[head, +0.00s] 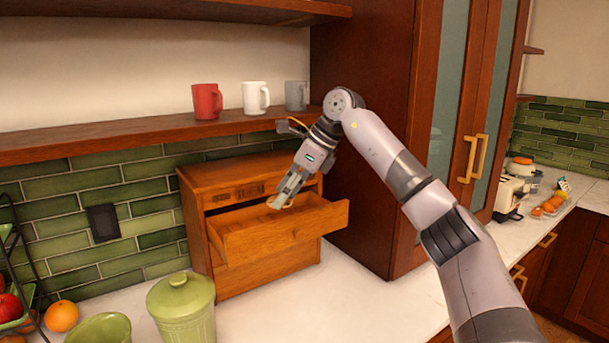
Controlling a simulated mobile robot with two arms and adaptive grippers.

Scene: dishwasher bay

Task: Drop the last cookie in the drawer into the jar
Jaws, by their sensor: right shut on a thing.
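A wooden drawer box (263,283) stands on the counter against the tiled wall, with its upper drawer (280,235) pulled open. My right gripper (286,198) reaches down into the open drawer, shut on a small tan thing (289,204), which looks like the cookie; the fingers hide part of it. A green jar (185,318) with a knobbed lid on it stands in front of the drawer box, to the left. An open green vessel (100,328) stands left of it, cut by the bottom edge. My left gripper is not in view.
A red mug (206,101), a white mug (255,97) and a grey mug (296,95) stand on the shelf (150,136) above. A tall wooden cabinet (365,150) rises right of the drawer box. Fruit, including an orange (61,316), lies at left. Counter (300,310) before the drawer is clear.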

